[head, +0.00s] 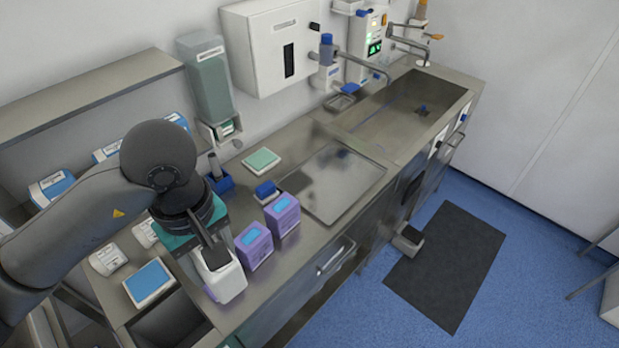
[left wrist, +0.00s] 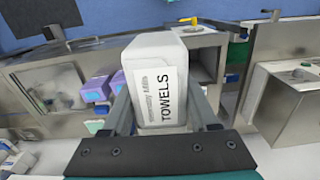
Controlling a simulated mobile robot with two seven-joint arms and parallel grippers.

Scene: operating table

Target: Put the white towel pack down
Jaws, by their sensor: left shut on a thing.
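The white towel pack (head: 225,279) is at the front edge of the steel counter in the head view, partly covered by my left gripper (head: 212,252). In the left wrist view the pack (left wrist: 160,60) stands between the two fingers, with its "TOWELS" label facing the camera. My left gripper (left wrist: 163,125) is shut on it. I cannot tell whether the pack's base touches the counter. My right gripper is in neither view.
Two purple packs (head: 254,246) (head: 283,215) stand just right of the towel pack. A blue-topped box (head: 149,283) lies to the left. A flat steel tray area (head: 335,185) is mostly bare further right, before the sink (head: 415,105).

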